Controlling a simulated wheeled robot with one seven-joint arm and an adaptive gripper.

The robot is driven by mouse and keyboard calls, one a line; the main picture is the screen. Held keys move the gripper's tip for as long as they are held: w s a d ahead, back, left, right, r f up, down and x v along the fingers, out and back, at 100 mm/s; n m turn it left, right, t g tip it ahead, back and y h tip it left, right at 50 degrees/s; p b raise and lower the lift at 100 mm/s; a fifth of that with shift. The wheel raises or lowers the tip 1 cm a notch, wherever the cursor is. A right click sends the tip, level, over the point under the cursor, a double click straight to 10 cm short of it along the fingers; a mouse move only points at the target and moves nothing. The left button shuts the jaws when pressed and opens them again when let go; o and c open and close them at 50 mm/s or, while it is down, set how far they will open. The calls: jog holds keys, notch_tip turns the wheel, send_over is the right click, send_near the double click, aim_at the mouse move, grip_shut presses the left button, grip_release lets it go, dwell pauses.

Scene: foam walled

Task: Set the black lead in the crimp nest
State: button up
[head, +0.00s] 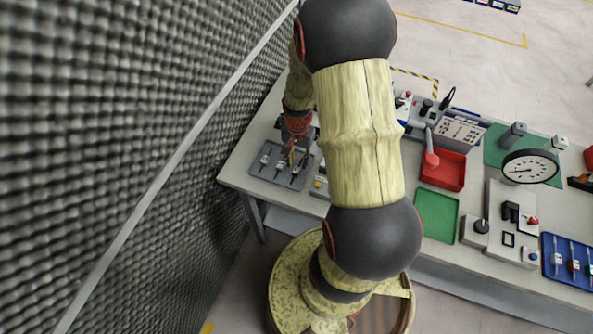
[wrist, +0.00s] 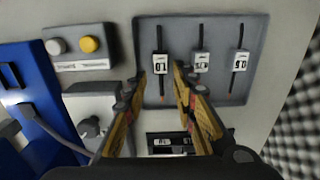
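A grey tray (wrist: 222,85) holds three leads with black wires and white labels. The left lead (wrist: 161,66) has an orange tip, the middle lead (wrist: 201,62) stands beside it, and the right lead (wrist: 240,60) lies apart. Which one the task calls black is not clear. My gripper (wrist: 161,78) is open, its fingers either side of the left lead in the picture; contact cannot be told. In the head view my gripper (head: 292,156) is over the tray (head: 268,176). I cannot identify the crimp nest with certainty.
A button box (wrist: 78,47), a grey fixture with a dark knob (wrist: 92,128) and a blue machine (wrist: 40,100) stand left in the wrist view. In the head view a foam wall (head: 110,140) rises close left; red (head: 445,170) and green (head: 436,215) trays lie right.

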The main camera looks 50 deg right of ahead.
aim_at(297, 167)
notch_tip(297, 167, down, 4)
jog(key=shift+w+b, duration=0.1)
jog(key=shift+b, duration=0.2)
jog(key=shift+c, duration=1.2)
jog(key=c, duration=0.4)
grip_shut()
